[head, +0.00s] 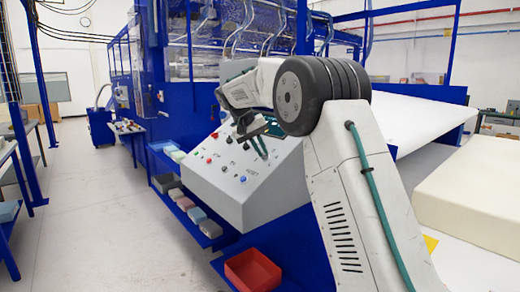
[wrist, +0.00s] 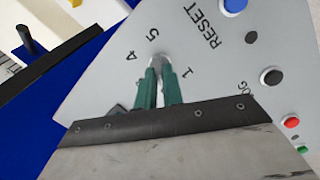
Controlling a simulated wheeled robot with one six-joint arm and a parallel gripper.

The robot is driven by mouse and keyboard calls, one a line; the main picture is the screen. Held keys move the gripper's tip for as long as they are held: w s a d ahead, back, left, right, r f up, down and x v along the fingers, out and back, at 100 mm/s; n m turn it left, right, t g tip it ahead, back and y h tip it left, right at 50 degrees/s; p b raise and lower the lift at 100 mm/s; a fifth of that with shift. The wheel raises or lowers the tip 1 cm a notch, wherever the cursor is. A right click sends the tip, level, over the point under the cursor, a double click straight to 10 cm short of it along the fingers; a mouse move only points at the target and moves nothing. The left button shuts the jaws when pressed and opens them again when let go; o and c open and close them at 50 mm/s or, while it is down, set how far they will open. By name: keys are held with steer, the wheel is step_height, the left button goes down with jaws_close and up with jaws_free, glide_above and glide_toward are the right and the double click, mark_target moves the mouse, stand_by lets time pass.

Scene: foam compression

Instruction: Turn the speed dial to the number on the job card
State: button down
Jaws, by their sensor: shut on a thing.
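The sloped grey control panel (head: 232,190) stands at the middle of the head view. My gripper (head: 259,145) is over its upper part and hides the dial there. In the wrist view, the green fingers of my gripper (wrist: 159,72) are shut on the speed dial (wrist: 157,60), of which only a pale grey bit shows between the tips. The numbers 4, 5 and 1 show around it; the other numbers are hidden by the gripper. Which number the dial points to cannot be told. I cannot make out a job card in either view.
A blue button (wrist: 233,5) by the word RESET, a black button (wrist: 271,77) and a red button (wrist: 291,122) sit on the panel right of the dial. A red bin (head: 252,270) is below the panel. Foam blocks (head: 190,208) lie on a blue shelf at its left.

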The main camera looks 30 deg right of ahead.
steer(key=shift+s+f, duration=0.1)
steer(key=shift+f, duration=0.2)
steer(key=c, duration=1.5)
jaws_free()
steer(key=shift+d, duration=0.2)
steer(key=v, duration=0.8)
steer(key=shift+n+g+y, duration=0.3)
steer(key=shift+n+y, duration=0.2)
steer(key=shift+n, duration=0.3)
steer(key=f, duration=0.1)
steer(key=s+a+f, duration=0.1)
steer(key=f, duration=0.3)
steer(key=shift+s+a+f, duration=0.2)
steer(key=shift+s, duration=0.05)
steer(key=s+a+f+n+y, duration=0.1)
steer(key=s+a+f, duration=0.2)
steer(key=s, duration=1.2)
steer(key=s+a+f+t+y, duration=0.1)
steer(key=s+a+f+y, duration=0.1)
steer(key=s, duration=1.4)
steer(key=s+a+f+n+t+y, duration=0.1)
steer(key=s+a+f, duration=0.2)
steer(key=s, duration=1.2)
steer(key=shift+s+a+f+n+y, duration=0.1)
steer(key=shift+a+f+n+y, duration=0.05)
steer(key=shift+a, duration=0.4)
steer(key=shift+s+a+f+n+y, duration=0.15)
steer(key=shift+a+f, duration=0.05)
steer(key=shift+a, duration=0.3)
